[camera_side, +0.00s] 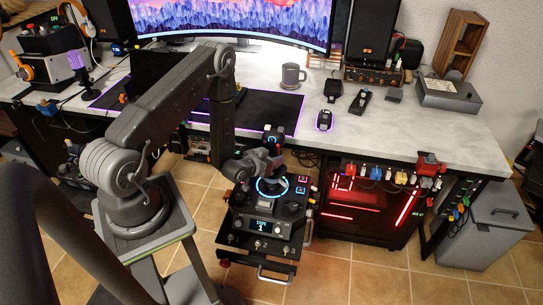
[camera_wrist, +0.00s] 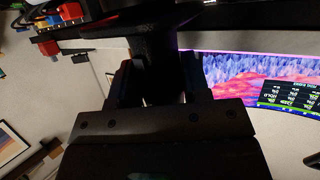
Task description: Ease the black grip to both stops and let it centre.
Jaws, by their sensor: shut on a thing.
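The black grip (camera_side: 273,136) stands up from a dark control box (camera_side: 262,228) with a cyan glowing ring, buttons and a small lit display. Its top shows above my gripper (camera_side: 262,162) in the side view, and its lower part is hidden behind the gripper. In the wrist view the black grip (camera_wrist: 157,45) is a dark column between the two fingers of my gripper (camera_wrist: 158,78), which is shut on it. That view is dark, so the exact contact and any small tilt of the grip cannot be told.
The control box sits on a pulled-out shelf with handles (camera_side: 272,278) before the desk (camera_side: 395,128). A red-lit cabinet (camera_side: 370,205) stands close on its right. A mouse (camera_side: 324,120), a mug (camera_side: 292,76) and a monitor (camera_side: 235,20) are on the desk behind. Tiled floor lies in front.

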